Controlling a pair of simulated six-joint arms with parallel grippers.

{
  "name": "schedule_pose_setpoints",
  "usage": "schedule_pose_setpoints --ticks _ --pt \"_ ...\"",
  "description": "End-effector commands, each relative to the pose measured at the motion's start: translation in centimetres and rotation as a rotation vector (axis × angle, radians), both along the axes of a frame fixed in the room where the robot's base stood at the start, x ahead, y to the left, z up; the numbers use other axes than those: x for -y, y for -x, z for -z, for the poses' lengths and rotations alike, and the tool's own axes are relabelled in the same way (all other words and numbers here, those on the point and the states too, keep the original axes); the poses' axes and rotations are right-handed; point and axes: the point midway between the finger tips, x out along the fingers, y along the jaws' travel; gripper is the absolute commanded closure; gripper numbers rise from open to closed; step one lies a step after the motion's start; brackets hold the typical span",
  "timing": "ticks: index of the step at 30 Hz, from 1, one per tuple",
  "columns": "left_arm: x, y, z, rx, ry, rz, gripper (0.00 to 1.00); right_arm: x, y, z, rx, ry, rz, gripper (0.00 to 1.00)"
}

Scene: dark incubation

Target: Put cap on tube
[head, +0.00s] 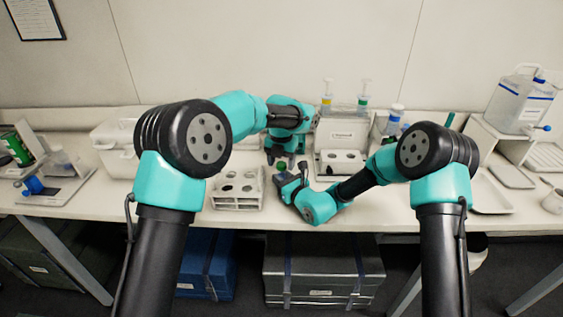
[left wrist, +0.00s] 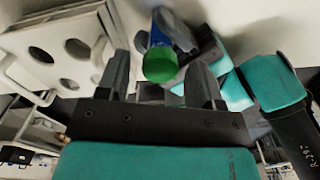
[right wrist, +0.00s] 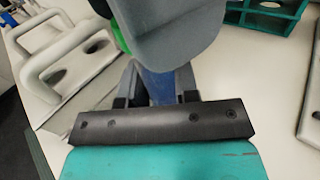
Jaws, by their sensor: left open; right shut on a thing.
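A green cap (left wrist: 160,67) shows in the left wrist view, in line with the end of a blue tube (left wrist: 155,36); it looks seated there, but the joint is not clear. My left gripper (left wrist: 168,88) is open, its fingers on either side of the cap with visible gaps. In the head view my left gripper (head: 283,158) is just above my right gripper (head: 288,180). My right gripper (right wrist: 155,90) is shut on the blue tube (right wrist: 158,86). A large grey finger hides the tube's upper part in the right wrist view, with a sliver of green beside it.
A white rack with round holes (head: 226,203) stands left of the grippers. Another white holder (head: 326,168) is behind my right arm, with pump bottles (head: 327,98) at the back. A teal rack (right wrist: 268,14) shows in the right wrist view. The table front edge is close below.

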Motion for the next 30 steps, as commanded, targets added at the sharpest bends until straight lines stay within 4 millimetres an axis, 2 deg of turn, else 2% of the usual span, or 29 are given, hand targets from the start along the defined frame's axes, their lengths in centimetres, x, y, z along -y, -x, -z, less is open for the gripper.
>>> schedule_pose_setpoints --ticks 13,21,25,30 --pt "0.0 0.0 -4.2 0.002 0.002 -0.001 0.4 0.0 0.0 0.0 0.0 0.0 0.0 1.0" --pt "0.0 0.0 -4.5 0.0 0.0 0.0 0.4 0.0 0.0 0.0 0.0 0.0 0.0 1.0" --pt "0.0 0.0 -4.5 0.0 0.0 -0.006 0.44 0.0 0.0 0.0 0.0 0.0 0.0 1.0" --pt "0.0 0.0 -4.5 0.001 0.0 -0.077 0.44 0.0 0.0 0.0 0.0 0.0 0.0 1.0"
